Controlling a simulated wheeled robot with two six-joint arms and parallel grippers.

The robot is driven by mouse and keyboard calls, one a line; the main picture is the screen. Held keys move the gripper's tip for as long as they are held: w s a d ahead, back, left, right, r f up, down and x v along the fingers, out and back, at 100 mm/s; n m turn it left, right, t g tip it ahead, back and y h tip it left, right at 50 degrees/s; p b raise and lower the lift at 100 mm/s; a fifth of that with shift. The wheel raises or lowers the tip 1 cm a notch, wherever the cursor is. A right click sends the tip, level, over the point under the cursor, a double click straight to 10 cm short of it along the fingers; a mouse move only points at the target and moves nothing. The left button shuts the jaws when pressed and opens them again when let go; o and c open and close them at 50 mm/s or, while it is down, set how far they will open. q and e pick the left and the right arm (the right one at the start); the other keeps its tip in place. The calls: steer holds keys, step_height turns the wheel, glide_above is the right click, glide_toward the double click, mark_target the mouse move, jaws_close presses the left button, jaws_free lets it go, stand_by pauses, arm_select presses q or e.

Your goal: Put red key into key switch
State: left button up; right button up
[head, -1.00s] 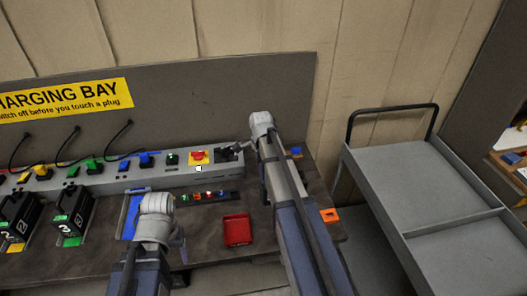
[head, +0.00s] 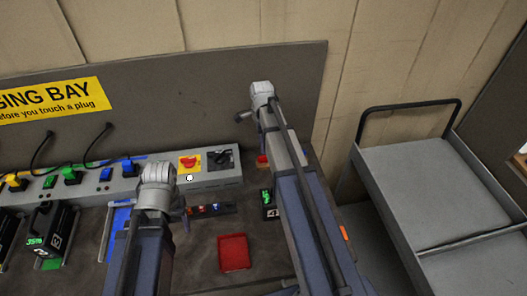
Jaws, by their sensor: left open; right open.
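A long grey panel box (head: 130,188) runs along the back of the bench. Near its right end are a red knob on a yellow plate (head: 190,162) and a black fitting (head: 221,158); I cannot tell which is the key switch. A dark strip (head: 222,210) in front holds small coloured pieces, one of them red (head: 202,208); I cannot tell whether it is the red key. My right gripper (head: 241,117) is open, raised above and right of the black fitting, apart from it. My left gripper (head: 184,217) is open beside the strip, mostly hidden by its wrist.
A red tray (head: 234,265) lies on the bench front. A black battery with a green display (head: 269,204) stands beside my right arm. Another battery (head: 48,232) and coloured plugs with cables are at left. A grey cart (head: 430,190) stands right of the bench.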

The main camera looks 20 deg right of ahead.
mark_target(263, 161)
steer(key=shift+w+d, duration=0.1)
steer(key=shift+w, duration=0.05)
steer(key=shift+f+b, duration=0.5)
steer(key=shift+b, duration=0.05)
arm_select(q)
steer(key=shift+w+f+b, duration=0.1)
steer(key=shift+f+b, duration=0.7)
steer(key=shift+f, duration=0.5)
arm_select(e)
steer(key=shift+f, duration=0.85)
arm_select(q)
steer(key=shift+f, duration=0.1)
step_height(263, 161, down, 5)
steer(key=b, duration=0.5)
arm_select(e)
steer(key=f, duration=0.5)
steer(key=shift+w+d+f, duration=0.1)
steer(key=shift+d+f, duration=0.05)
steer(key=shift+d, duration=0.15)
steer(key=shift+c, duration=0.4)
jaws_close()
